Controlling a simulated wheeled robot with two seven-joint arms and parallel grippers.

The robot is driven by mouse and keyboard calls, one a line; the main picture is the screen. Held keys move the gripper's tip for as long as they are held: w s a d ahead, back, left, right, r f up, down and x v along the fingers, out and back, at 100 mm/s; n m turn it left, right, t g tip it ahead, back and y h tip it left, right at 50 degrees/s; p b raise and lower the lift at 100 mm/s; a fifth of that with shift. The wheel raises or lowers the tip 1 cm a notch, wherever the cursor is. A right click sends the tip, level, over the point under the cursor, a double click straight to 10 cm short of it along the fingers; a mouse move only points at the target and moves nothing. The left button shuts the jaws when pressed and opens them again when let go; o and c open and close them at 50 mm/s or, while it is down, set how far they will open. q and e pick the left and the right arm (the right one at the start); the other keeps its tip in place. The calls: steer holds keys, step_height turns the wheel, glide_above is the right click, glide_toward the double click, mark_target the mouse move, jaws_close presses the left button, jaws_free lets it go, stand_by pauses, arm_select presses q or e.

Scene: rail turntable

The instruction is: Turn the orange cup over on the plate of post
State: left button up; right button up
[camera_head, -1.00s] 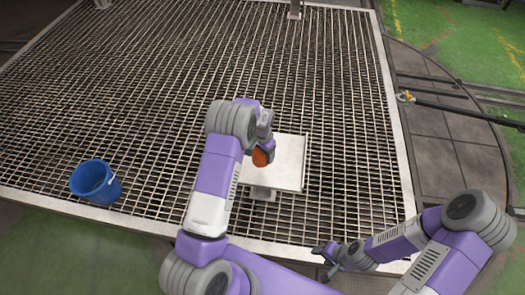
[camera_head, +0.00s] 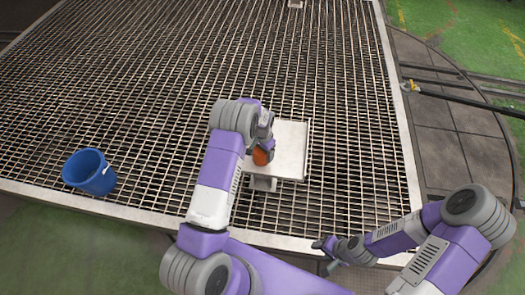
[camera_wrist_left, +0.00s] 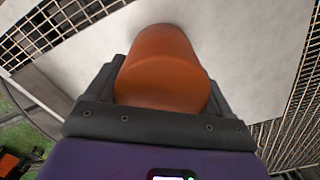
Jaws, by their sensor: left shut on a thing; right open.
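The orange cup (camera_head: 261,156) is over the left part of the pale square plate (camera_head: 291,140) of the post, partly hidden by my left wrist in the head view. In the left wrist view my left gripper (camera_wrist_left: 163,88) is shut on the orange cup (camera_wrist_left: 163,65), with a finger on either side of it. The plate (camera_wrist_left: 232,50) fills the background behind the cup. Whether the cup touches the plate cannot be told. My right gripper (camera_head: 325,246) is open and empty near the front edge of the grating, to the right of and nearer than the post.
A blue bucket (camera_head: 90,172) stands on the grating at the left. The metal grating (camera_head: 180,80) is otherwise largely clear around the post. A dark bar (camera_head: 455,96) runs beyond the grating at the right.

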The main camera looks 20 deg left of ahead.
arm_select(q)
steer(key=shift+f+b, duration=0.35)
steer(key=shift+f, duration=0.05)
stand_by(0.4)
steer(key=o, duration=1)
steer(key=shift+o, duration=0.2)
step_height(320, 180, up, 8)
steer(key=shift+f+p, duration=0.2)
steer(key=shift+p, duration=0.2)
steer(key=shift+s, duration=0.1)
